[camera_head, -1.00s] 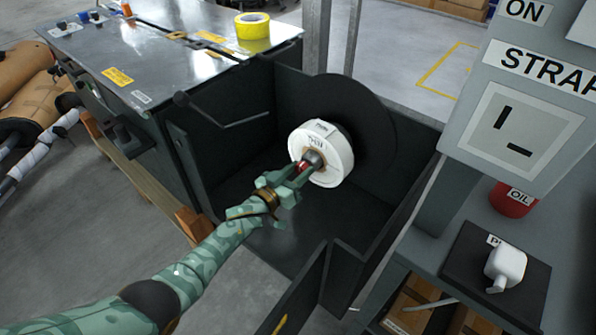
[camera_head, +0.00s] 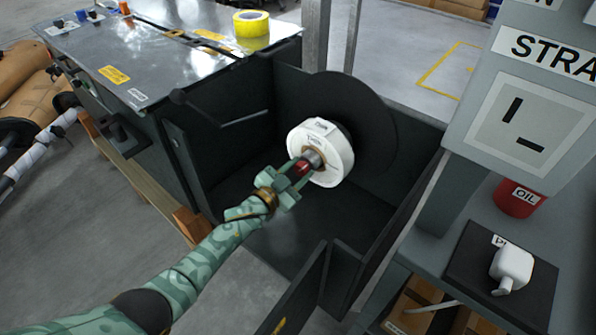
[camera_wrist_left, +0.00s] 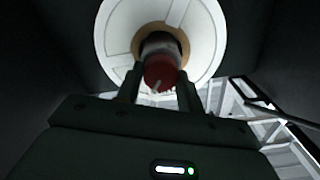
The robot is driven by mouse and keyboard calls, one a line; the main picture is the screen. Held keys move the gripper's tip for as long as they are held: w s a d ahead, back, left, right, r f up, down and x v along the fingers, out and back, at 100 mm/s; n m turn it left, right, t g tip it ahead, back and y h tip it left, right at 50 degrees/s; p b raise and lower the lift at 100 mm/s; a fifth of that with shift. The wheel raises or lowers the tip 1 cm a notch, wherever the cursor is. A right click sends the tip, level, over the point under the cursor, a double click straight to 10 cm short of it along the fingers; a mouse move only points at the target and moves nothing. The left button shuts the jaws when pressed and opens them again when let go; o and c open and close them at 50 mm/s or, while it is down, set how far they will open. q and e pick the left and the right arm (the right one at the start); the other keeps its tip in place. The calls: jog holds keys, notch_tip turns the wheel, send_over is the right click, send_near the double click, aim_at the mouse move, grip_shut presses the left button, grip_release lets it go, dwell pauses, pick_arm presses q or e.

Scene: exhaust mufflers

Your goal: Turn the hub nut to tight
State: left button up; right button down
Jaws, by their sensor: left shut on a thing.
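The hub nut (camera_head: 303,167) is a small part with a red end, at the centre of a white strap roll (camera_head: 331,150) on a black disc. My left gripper (camera_head: 298,172) reaches it from the lower left and is shut on it. In the left wrist view the red end of the hub nut (camera_wrist_left: 161,72) sits between the two dark fingers (camera_wrist_left: 159,88), with a metal collar behind it. The white roll (camera_wrist_left: 113,30) surrounds it with a tan core. My right gripper is not in view.
The black disc (camera_head: 372,120) stands behind the roll inside a dark open bay with side walls. A black lever (camera_head: 225,118) sticks out at the left of the bay.

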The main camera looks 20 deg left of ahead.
pick_arm(q)
jog(key=m, duration=0.3)
jog(key=m+b, duration=0.1)
jog(key=m, duration=0.1)
jog(key=shift+s+f+m, duration=0.1)
jog(key=shift+f+m, duration=0.15)
jog(key=shift+m, duration=0.85)
jog(key=shift+d+m, duration=0.1)
jog(key=shift+m, duration=1.6)
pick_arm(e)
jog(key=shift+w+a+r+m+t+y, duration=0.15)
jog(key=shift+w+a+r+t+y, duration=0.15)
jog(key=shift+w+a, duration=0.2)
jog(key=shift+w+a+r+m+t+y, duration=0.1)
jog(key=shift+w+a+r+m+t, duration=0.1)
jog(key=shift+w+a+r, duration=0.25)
pick_arm(q)
jog(key=shift+f, duration=0.1)
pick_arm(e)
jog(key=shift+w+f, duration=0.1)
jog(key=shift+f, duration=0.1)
pick_arm(q)
jog(key=o, duration=1)
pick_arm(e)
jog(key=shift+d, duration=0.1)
